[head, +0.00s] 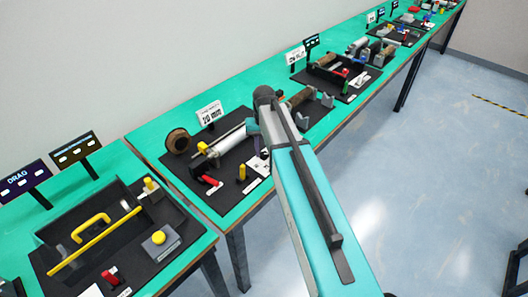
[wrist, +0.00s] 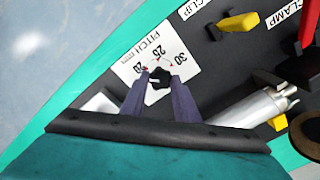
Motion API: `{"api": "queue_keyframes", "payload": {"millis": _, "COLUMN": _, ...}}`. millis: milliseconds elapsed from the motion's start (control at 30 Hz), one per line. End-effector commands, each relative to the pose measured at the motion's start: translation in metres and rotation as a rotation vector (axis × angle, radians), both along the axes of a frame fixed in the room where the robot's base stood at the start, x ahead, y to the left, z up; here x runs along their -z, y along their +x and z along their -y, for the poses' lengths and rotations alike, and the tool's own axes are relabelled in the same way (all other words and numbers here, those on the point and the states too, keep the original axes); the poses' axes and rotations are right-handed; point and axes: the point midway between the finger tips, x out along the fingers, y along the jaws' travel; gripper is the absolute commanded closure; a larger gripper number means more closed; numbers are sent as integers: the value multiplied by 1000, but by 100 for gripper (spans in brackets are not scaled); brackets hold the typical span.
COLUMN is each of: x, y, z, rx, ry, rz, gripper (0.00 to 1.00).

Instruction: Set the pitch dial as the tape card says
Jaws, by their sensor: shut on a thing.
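The tape card (head: 211,115) stands at the back of the near middle station in the head view and reads "20 mm". The pitch dial is a black knob (wrist: 159,79) on a white plate (wrist: 135,62) marked "PITCH mm" with 20, 25 and 30. My gripper (wrist: 160,86) has its two purple fingers on either side of the knob and is shut on it. A small pale mark shows on the knob's left side, but I cannot clearly tell which number it points at. In the head view my arm hides the dial.
A yellow lever (wrist: 238,22) labelled "CLIP" and a red lever (wrist: 309,22) by "CLAMP" stand near the dial. A silver roller (wrist: 250,108) lies to the right of my fingers. A brown roll (head: 178,141) stands at the station's back left.

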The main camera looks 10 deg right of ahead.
Motion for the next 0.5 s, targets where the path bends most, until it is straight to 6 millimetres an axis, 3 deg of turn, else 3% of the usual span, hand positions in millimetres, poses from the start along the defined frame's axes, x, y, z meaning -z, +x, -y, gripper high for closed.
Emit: {"api": "queue_keyframes", "payload": {"millis": 500, "x": -1, "y": 1, "z": 0, "rx": 234, "ry": 0, "rz": 4, "gripper": 94}}
